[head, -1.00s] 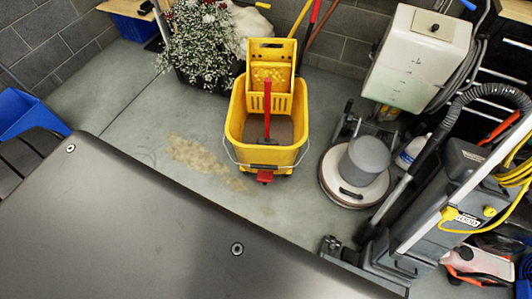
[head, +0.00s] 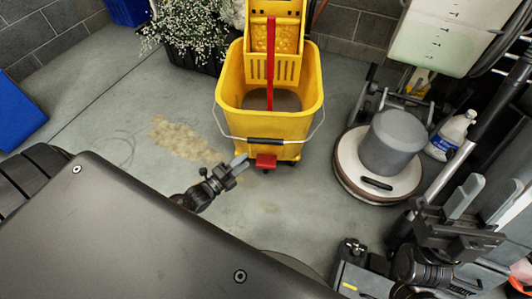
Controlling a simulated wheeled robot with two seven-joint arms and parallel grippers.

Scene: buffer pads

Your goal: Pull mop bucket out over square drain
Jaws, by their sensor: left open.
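The yellow mop bucket (head: 232,88) stands upright on the grey floor in the head view, holding dark water. Its yellow wringer (head: 257,68) with a red lever (head: 270,55) is at the back. Its wire handle hangs across the front with a black grip (head: 265,141), above a red tab (head: 265,162). My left gripper (head: 240,166) is open, low and just left of the red tab; whether it touches the bucket is unclear. My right gripper (head: 487,203) is open and empty at the right, well away from the bucket. I cannot make out a square drain.
A floor polisher (head: 385,150) stands close right of the bucket, with a white jug (head: 452,135) beside it. A flowering planter (head: 190,35) is behind left. A beige stain (head: 185,140) marks the open floor left of the bucket. A blue bin (head: 20,112) is far left.

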